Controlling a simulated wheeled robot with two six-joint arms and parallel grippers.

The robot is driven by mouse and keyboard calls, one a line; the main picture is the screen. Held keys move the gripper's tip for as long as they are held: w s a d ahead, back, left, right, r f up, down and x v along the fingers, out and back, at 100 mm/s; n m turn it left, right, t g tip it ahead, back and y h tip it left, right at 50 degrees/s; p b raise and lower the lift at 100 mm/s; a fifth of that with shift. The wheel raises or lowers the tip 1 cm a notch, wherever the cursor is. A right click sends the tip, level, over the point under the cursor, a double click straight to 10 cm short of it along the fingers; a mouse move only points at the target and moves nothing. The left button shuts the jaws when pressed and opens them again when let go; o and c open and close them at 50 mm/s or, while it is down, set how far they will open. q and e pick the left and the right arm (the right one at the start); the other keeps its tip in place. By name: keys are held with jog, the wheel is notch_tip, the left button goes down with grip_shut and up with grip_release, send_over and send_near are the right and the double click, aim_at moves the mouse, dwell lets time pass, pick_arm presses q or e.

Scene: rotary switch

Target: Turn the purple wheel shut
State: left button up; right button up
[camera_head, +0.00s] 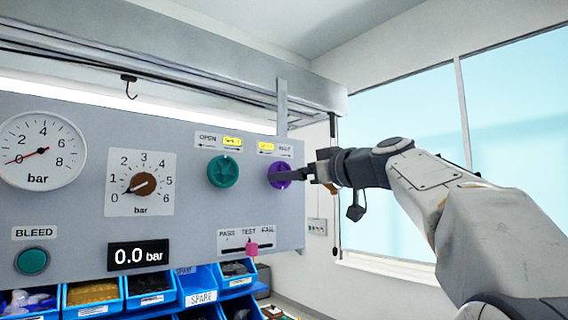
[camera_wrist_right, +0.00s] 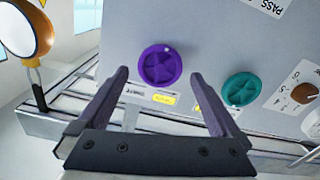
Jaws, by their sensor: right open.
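The purple wheel (camera_head: 277,167) is on the right side of the grey panel, and my right gripper partly covers it in the head view. In the right wrist view the whole purple wheel (camera_wrist_right: 160,65) shows between and just beyond the fingertips. My right gripper (camera_head: 292,175) is in front of the wheel; its open fingers (camera_wrist_right: 160,76) are apart, one on each side of it. No finger is seen gripping the wheel, and I cannot tell whether one touches it. My left gripper is not in view.
A teal wheel (camera_head: 224,171) is beside the purple one. The panel also has a brown knob (camera_head: 144,184), a bar gauge (camera_head: 38,150), a 0.0 bar display (camera_head: 139,255) and a pink slider (camera_head: 252,249). Blue bins (camera_head: 198,287) are below. A metal rail runs above.

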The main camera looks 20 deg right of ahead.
jog(key=shift+p+x, duration=0.3)
jog(key=shift+x, duration=0.75)
jog(key=shift+c, duration=0.3)
jog(key=c, duration=1.2)
